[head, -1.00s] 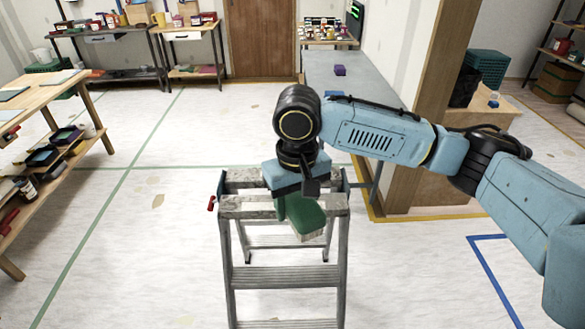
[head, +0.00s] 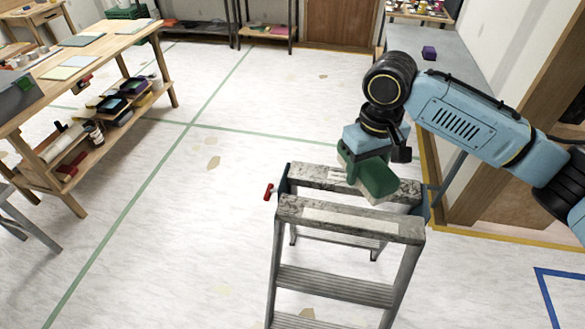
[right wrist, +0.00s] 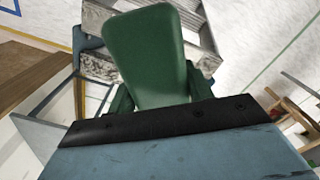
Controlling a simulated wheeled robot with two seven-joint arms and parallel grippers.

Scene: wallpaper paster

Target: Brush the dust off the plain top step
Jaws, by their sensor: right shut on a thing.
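A grey metal stepladder stands on the floor in the head view. Its near top step (head: 350,220) is grey and mottled, with a paler strip along the middle. A second mottled bar (head: 318,177) lies just behind it. My right gripper (head: 375,150) is shut on a green brush (head: 372,178) with a pale underside, over the right part of the far bar. I cannot tell whether the brush touches it. In the right wrist view the green brush (right wrist: 147,50) hides part of the mottled ladder top (right wrist: 190,35). My left gripper is not in view.
A small red piece (head: 269,192) sits at the ladder's left side. A wooden workbench (head: 100,55) with a loaded lower shelf stands left. A grey counter (head: 445,80) and wooden post are at right. The floor between is clear.

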